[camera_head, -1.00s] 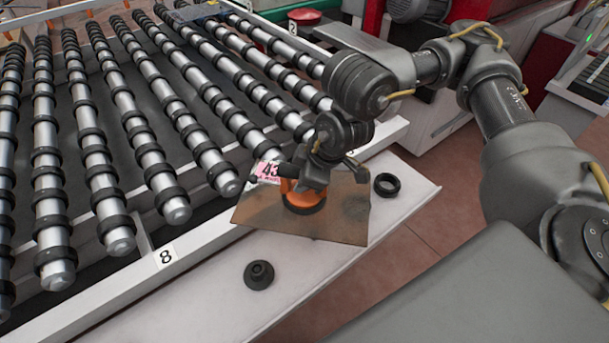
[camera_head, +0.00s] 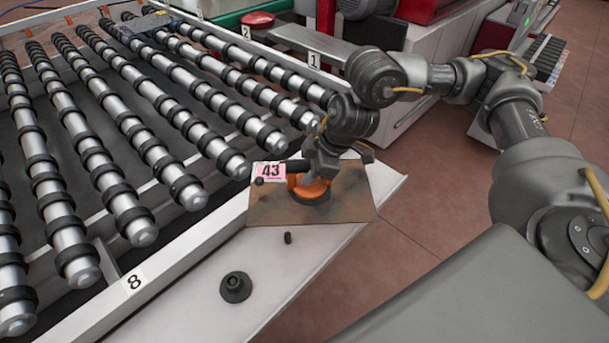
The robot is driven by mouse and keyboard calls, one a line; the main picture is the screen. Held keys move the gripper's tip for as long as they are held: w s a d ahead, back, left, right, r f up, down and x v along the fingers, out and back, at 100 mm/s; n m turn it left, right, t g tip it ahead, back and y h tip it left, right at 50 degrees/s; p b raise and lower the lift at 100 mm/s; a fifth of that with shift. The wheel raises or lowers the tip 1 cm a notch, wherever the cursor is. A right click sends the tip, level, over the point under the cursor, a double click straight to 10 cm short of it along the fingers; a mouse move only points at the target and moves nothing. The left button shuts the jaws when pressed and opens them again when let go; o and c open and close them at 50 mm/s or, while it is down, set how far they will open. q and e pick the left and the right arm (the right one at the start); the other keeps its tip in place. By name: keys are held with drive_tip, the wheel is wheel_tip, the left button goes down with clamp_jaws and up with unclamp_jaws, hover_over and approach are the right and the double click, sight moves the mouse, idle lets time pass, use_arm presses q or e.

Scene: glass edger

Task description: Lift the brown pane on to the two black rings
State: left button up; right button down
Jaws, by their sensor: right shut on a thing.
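The brown pane (camera_head: 347,207) is over the far part of the white ledge, with a pink label (camera_head: 271,171) reading 43 on its left corner. My right gripper (camera_head: 312,183) is above the pane, shut on an orange suction holder (camera_head: 301,187) with a dark cup that sits on the pane. I cannot tell whether the pane touches what is under it. A black flanged round piece (camera_head: 235,287) stands on the ledge, apart from the pane. The loose black ring seen earlier is out of sight, probably behind the pane. My left gripper is not in view.
A small black peg (camera_head: 288,238) is on the white ledge (camera_head: 270,262) just in front of the pane. The roller bed (camera_head: 150,150) with black-ringed steel rollers fills the left. A red button (camera_head: 257,20) is at the back. Red floor lies right of the ledge.

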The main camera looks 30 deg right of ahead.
drive_tip(key=w+d+f+n+g, duration=0.1)
drive_tip(key=d+n, duration=0.1)
drive_tip(key=d, duration=0.2)
drive_tip(key=w+d+f+n+g+y+b, duration=0.1)
drive_tip(key=d+n, duration=0.2)
drive_tip(key=d, duration=0.1)
drive_tip(key=w+d+f+n, duration=0.1)
drive_tip(key=w+d+n, duration=0.1)
drive_tip(key=d+n, duration=0.1)
drive_tip(key=shift+d+f+g+y+b, duration=0.3)
drive_tip(key=shift+d+f+g+b, duration=0.1)
drive_tip(key=shift+d, duration=0.2)
drive_tip(key=shift+d+n, duration=0.3)
drive_tip(key=shift+d, duration=0.25)
drive_tip(key=shift+s+r+p, duration=0.1)
drive_tip(key=shift+p, duration=0.2)
wheel_tip(320, 180, down, 7)
drive_tip(key=b, duration=0.3)
drive_tip(key=shift+f+b, duration=0.35)
drive_tip(key=shift+f, duration=0.2)
